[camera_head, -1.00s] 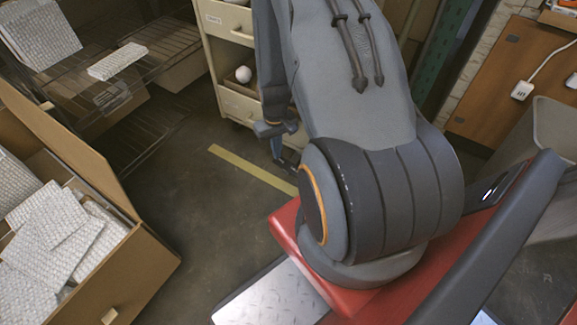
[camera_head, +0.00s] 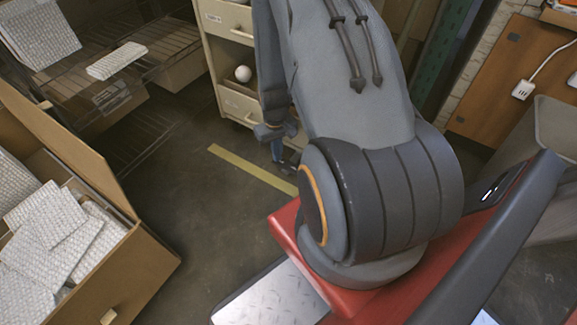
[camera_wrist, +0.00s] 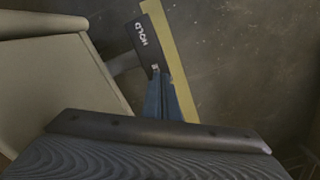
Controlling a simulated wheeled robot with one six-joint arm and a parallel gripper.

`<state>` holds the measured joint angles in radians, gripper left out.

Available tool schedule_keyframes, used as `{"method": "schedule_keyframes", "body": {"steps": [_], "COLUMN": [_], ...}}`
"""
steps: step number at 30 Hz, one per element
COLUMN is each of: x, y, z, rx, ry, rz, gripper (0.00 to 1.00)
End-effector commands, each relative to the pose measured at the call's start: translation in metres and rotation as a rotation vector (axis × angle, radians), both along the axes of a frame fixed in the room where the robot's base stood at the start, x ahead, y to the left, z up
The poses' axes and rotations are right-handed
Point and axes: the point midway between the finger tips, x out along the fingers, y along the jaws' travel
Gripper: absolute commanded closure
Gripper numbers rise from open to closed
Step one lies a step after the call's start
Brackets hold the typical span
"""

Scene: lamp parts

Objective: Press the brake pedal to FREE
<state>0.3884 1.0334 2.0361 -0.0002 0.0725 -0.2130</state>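The brake pedal (camera_wrist: 148,42) is a dark plate with white lettering that reads HOLD. It shows in the wrist view at the top, joined by a grey arm to the beige cart (camera_wrist: 50,85). My gripper (camera_wrist: 160,72) has blue fingers that lie close together, with nothing seen between them. Their tips are at the pedal's near edge in the picture; I cannot tell whether they touch it. In the head view my gripper (camera_head: 278,158) points down near the floor, beside the cart (camera_head: 238,104). The pedal is not clear there.
A yellow floor strip (camera_head: 250,170) runs past the pedal. A white ball (camera_head: 243,74) sits in the cart. An open cardboard box (camera_head: 150,262) with wrapped packs stands at left, below wire shelving (camera_head: 150,50). Dark floor between is clear.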

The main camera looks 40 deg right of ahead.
Motion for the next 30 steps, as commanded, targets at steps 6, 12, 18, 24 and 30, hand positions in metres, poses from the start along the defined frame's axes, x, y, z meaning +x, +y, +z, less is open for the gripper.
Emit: {"method": "schedule_keyframes", "body": {"steps": [6, 12, 18, 24, 30], "x": [-0.001, 0.000, 0.000, 0.000, 0.000], "y": [0.000, 0.000, 0.000, 0.000, 0.000], "z": [-0.005, 0.001, 0.016, 0.030, 0.045], "rx": [0.000, 0.000, 0.000, 0.000, 0.000], "ry": [0.001, 0.000, -0.001, -0.002, -0.001], "rz": [0.000, 0.000, 0.000, 0.000, 0.000], "gripper": [1.00, 1.00, 1.00, 1.00, 1.00]}}
